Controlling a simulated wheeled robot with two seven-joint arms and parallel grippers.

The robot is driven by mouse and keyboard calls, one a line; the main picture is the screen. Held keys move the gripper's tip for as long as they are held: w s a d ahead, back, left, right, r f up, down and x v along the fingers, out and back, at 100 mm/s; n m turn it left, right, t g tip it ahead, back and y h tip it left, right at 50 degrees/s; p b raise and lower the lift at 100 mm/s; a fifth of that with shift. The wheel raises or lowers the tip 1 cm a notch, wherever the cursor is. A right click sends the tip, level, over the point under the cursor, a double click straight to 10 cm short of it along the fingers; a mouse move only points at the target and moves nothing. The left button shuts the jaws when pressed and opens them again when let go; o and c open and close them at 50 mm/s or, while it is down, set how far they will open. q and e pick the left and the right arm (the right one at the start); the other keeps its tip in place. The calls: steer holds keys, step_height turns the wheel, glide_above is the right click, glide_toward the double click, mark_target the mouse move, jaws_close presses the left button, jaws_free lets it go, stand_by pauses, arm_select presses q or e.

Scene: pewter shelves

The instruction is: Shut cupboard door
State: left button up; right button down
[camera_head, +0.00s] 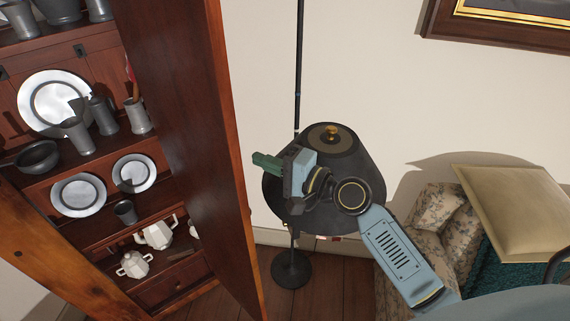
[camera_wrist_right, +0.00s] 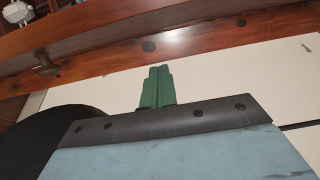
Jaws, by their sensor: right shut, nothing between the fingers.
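The cupboard (camera_head: 27,250) stands open at the left in the head view, its shelves showing. A tall dark wooden panel (camera_head: 200,130) at its right side, which looks like the cupboard door, stands swung out towards me. My right gripper (camera_head: 266,162) is to the right of the panel's edge, pointing left at it, with a small gap in the picture. Its green fingers are shut together and empty; they also show in the right wrist view (camera_wrist_right: 157,86). A reddish wooden band (camera_wrist_right: 200,42) runs across that view beyond the fingertips. My left gripper is not in view.
Pewter plates (camera_head: 78,195) and white pots (camera_head: 134,265) stand on the shelves.

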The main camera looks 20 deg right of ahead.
steer(key=a+p, duration=0.1)
steer(key=a, duration=0.3)
steer(key=shift+w+a+f+p, duration=0.1)
steer(key=shift+a+p, duration=0.25)
steer(key=shift+a, duration=0.05)
